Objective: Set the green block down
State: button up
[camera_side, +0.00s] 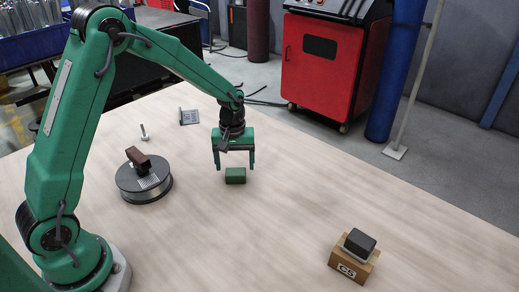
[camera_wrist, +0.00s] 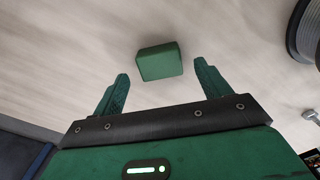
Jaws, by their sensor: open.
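The green block (camera_side: 235,176) lies on the pale wooden table (camera_side: 200,240), near the middle of the side view. My gripper (camera_side: 234,166) is above and just behind it, fingers pointing down and spread apart. In the wrist view the green block (camera_wrist: 160,61) sits just beyond the open fingertips of my gripper (camera_wrist: 160,68), lined up with the gap between them. Clear space shows between the block and each finger, so nothing is held.
A round metal spool (camera_side: 144,183) with a brown block (camera_side: 138,158) on it stands left. A bolt (camera_side: 144,132) and a galvanized bracket (camera_side: 189,117) are behind. A cardboard box (camera_side: 354,268) carrying a dark block (camera_side: 359,242) stands front right. The table between is clear.

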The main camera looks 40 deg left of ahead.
aim_at(235, 172)
notch_tip(235, 172, up, 8)
jog(key=shift+r, duration=0.25)
dwell(0.7)
jog(key=s+r+m+t, duration=0.3)
jog(key=s+r+m, duration=0.1)
jog(key=s+r, duration=0.6)
jog(key=s+r+m+t, duration=0.1)
jog(key=s+m, duration=0.1)
jog(key=s, duration=0.4)
jog(key=s+d+r+m+t, duration=0.1)
jog(key=s+m, duration=0.2)
jog(key=s, duration=0.4)
jog(key=shift+d+t, duration=0.25)
jog(key=shift+t, duration=0.05)
